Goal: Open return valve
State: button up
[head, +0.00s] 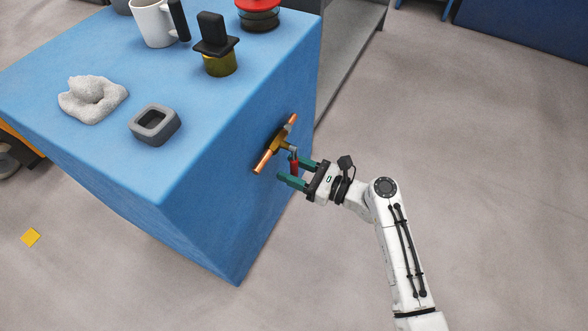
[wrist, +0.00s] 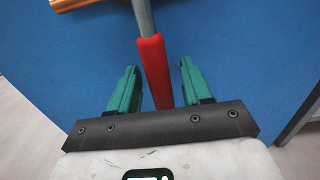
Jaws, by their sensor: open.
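The return valve is a brass body (head: 279,143) on a copper pipe (head: 263,161) fixed to the side face of the blue block. Its lever has a grey metal stem and a red handle (head: 294,165). In the wrist view the red handle (wrist: 155,70) points down from the stem, with a strip of copper pipe (wrist: 75,3) at the top. My gripper (head: 292,171) has green fingers and is open at the lever. In the wrist view the red handle runs between the two fingertips (wrist: 158,72), with a gap visible on each side. The handle's lower end is hidden behind the gripper body.
The blue block (head: 215,228) carries a grey square ring (head: 154,124), a white lumpy piece (head: 92,98), a black-handled brass item (head: 218,62), a white mug (head: 155,22) and a red-and-black item (head: 258,14). The floor right of the block is mostly clear.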

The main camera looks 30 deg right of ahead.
grip_shut()
dwell(0.3)
